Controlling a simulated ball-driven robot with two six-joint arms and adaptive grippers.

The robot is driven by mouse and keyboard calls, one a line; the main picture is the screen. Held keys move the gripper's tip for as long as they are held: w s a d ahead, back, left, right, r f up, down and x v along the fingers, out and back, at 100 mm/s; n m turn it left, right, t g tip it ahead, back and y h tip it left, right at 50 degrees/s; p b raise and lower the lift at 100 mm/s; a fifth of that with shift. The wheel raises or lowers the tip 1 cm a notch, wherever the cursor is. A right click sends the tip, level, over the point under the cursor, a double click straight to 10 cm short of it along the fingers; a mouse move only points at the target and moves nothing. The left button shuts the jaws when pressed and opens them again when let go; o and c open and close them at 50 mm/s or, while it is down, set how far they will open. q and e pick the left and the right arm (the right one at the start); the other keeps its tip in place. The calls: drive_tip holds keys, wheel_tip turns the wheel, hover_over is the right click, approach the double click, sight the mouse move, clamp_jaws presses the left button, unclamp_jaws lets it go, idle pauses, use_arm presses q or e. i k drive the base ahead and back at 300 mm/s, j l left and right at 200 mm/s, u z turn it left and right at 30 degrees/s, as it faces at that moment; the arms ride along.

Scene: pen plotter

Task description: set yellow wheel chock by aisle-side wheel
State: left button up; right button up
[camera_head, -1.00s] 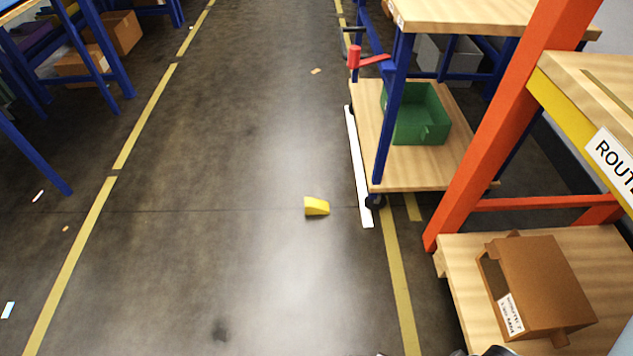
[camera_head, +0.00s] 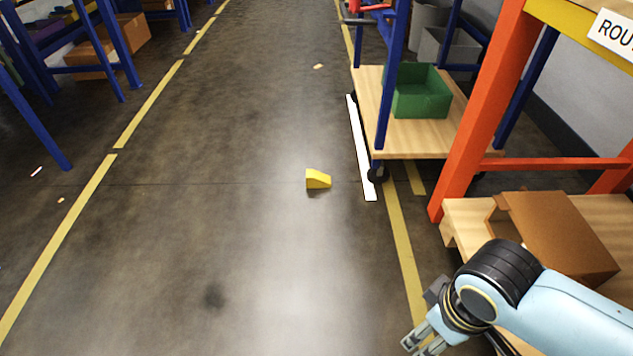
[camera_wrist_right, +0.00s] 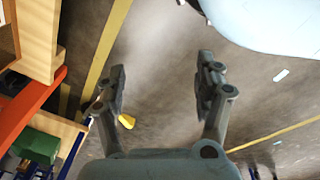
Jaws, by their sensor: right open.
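The yellow wheel chock (camera_head: 318,179) lies on the grey floor in the head view, left of the cart's near wheel (camera_head: 377,173) and apart from it. A white strip (camera_head: 361,147) on the floor runs between them. The chock also shows small in the right wrist view (camera_wrist_right: 127,121), beside a finger. My right gripper (camera_head: 424,345) is at the bottom right of the head view, well short of the chock. In the right wrist view its fingers (camera_wrist_right: 161,92) are apart with nothing between them. My left gripper is not in view.
The blue-framed cart (camera_head: 440,140) carries a green bin (camera_head: 420,92) on its lower deck. An orange rack (camera_head: 476,115) with a brown box (camera_head: 560,235) stands at right, close to my right arm. Yellow floor lines (camera_head: 85,207) border the aisle, which is clear around the chock.

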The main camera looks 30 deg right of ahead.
sight(314, 179)
drive_tip(key=i+l, duration=0.8)
drive_tip(key=i+l+u, duration=0.1)
drive_tip(key=i+l, duration=0.7)
drive_tip(key=l, duration=0.15)
